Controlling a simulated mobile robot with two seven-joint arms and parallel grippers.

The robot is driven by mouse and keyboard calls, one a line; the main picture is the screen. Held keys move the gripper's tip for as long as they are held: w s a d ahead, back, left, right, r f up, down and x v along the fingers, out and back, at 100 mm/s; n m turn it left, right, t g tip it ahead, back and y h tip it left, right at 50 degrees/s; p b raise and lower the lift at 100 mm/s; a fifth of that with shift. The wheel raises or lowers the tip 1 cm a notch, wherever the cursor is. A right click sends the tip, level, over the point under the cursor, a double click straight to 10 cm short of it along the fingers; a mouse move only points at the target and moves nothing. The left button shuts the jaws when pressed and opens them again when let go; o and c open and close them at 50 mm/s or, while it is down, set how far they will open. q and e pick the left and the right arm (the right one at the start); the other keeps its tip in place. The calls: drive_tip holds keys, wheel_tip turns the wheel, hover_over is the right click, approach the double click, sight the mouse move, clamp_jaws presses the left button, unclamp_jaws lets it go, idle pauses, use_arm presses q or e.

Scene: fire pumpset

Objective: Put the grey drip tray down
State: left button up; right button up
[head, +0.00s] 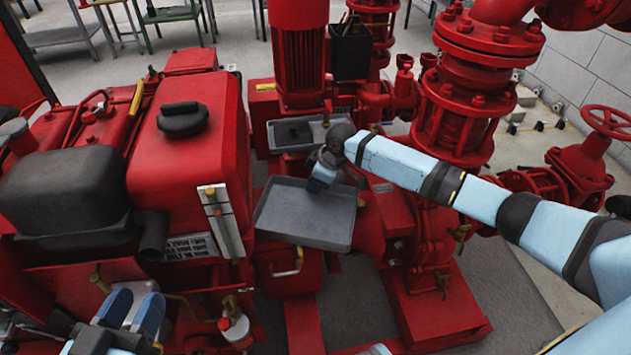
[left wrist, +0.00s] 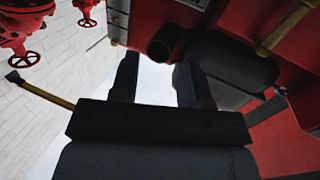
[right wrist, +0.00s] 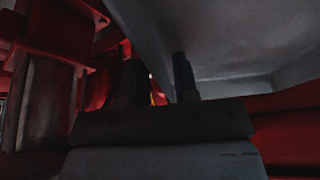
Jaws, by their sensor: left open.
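The grey drip tray (head: 300,222) is a shallow rectangular tray in the middle of the head view, in front of the red pump parts. My right gripper (head: 321,180) is at its far rim, pointing down. In the right wrist view, the grey tray (right wrist: 225,40) fills the upper right, and its wall runs past my right fingers (right wrist: 157,75). Whether they are closed on that wall is unclear. What lies under the tray is hidden. My left gripper (head: 132,308) is open and empty at the lower left, away from the tray; its fingers also show in the left wrist view (left wrist: 158,78).
A second grey tray (head: 275,138) lies behind, with a dark item in it. A red engine with a black cylinder (head: 65,190) stands left. Red pump pipes (head: 460,110) and a handwheel (head: 607,121) stand right. A black box (head: 350,52) is at the back. Floor shows at lower right.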

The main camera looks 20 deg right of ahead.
drive_tip(key=shift+r, duration=0.2)
drive_tip(key=p+v, duration=0.3)
drive_tip(key=v, duration=0.3)
drive_tip(key=shift+d+r, duration=0.1)
drive_tip(key=shift+r, duration=0.2)
drive_tip(key=p+v, duration=0.1)
drive_tip(key=v, duration=0.3)
drive_tip(key=shift+r+p, duration=0.1)
drive_tip(key=shift+p, duration=0.25)
use_arm(q)
drive_tip(key=shift+n+t, duration=0.5)
drive_tip(key=shift+n, duration=0.4)
drive_tip(key=r, duration=0.2)
drive_tip(key=s+r, duration=0.1)
drive_tip(key=r, duration=0.1)
drive_tip(key=shift+d, duration=0.15)
use_arm(e)
drive_tip(key=shift+s+d+r, duration=0.15)
drive_tip(key=shift+d+r, duration=0.05)
drive_tip(key=shift+r, duration=0.25)
